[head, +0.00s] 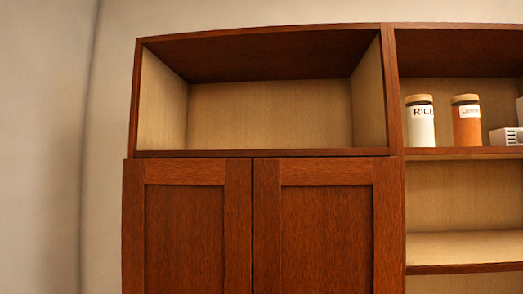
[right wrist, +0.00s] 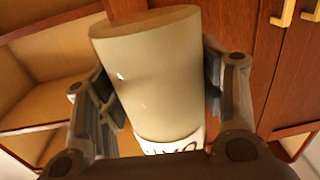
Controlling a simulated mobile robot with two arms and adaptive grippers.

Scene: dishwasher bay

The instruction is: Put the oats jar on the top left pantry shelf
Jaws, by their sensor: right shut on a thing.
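The oats jar (right wrist: 150,75) fills the middle of the right wrist view. It is a cream cylinder with a white label band whose dark lettering is partly cut off by my gripper. My right gripper (right wrist: 155,92) is shut on the jar, one finger on each side of it. The top left pantry shelf (head: 262,153) is an open, empty compartment above two closed doors in the head view. Neither gripper nor the jar shows in the head view, and my left gripper is in no view.
A rice jar (head: 420,125) and an orange jar (head: 466,125) stand on the shelf to the right, beside a white slotted item (head: 506,136). An upright divider (head: 393,95) separates the compartments. Brass handles (right wrist: 283,12) stick out from doors near the jar.

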